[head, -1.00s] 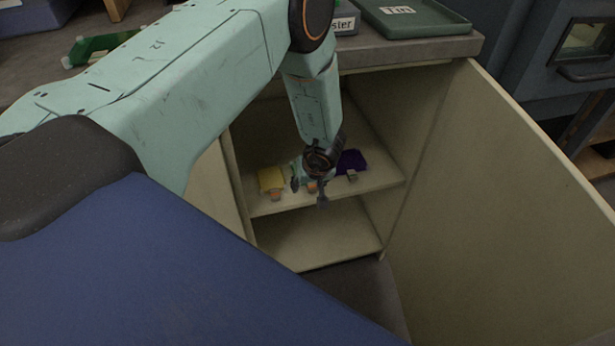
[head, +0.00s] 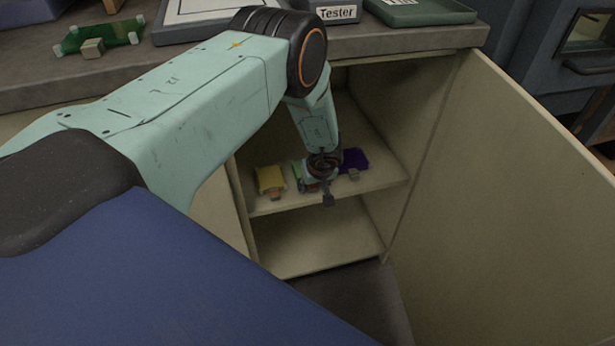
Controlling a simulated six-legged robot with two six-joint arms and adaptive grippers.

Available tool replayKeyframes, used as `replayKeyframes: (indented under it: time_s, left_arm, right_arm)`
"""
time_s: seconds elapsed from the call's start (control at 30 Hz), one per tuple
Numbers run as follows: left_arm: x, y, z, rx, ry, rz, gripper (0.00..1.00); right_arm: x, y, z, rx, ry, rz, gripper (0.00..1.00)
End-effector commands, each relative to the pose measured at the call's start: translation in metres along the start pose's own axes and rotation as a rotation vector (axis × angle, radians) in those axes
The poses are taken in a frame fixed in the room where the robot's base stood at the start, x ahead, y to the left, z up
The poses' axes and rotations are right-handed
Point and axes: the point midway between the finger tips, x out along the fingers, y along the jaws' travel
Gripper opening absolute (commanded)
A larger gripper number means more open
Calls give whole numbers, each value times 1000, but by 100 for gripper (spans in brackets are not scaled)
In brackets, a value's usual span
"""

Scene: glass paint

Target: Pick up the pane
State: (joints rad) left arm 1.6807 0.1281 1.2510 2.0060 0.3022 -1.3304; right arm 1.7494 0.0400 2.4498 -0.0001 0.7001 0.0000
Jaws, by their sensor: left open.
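Several small coloured panes lie on the upper shelf (head: 285,205) of an open cabinet. A yellow pane (head: 270,178) with a small tan block at its front edge is on the left. A purple pane (head: 355,159) with a similar block is on the right. Between them a sliver of green (head: 297,172) shows, mostly hidden behind my left gripper. My left gripper (head: 316,190) is open and reaches down at the shelf's front between the yellow and purple panes. I cannot tell whether it touches anything. On the counter lies a green board-like pane (head: 120,36) with a tan block. My right gripper is out of view.
The cabinet's door (head: 500,190) stands open on the right. The lower shelf (head: 315,240) is empty. On the counter are a grey framed tray (head: 185,32), a box labelled Tester (head: 336,13) and a green tray (head: 425,14). My left arm crosses above the counter edge.

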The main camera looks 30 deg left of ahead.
Motion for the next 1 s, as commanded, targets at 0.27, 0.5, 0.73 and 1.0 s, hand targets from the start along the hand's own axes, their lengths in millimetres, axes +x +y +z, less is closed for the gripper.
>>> replayKeyframes:
  time_s: [0.27,0.5,0.73,1.0]
  left_arm:
    - [-1,0,0,0,0,0,42]
    - [-1,0,0,0,1,0,21]
    - [-1,0,0,0,1,0,2]
    - [-1,0,-1,0,1,1,0]
  right_arm:
    - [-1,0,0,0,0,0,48]
    - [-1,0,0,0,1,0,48]
    - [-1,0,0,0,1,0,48]
    - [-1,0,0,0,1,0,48]
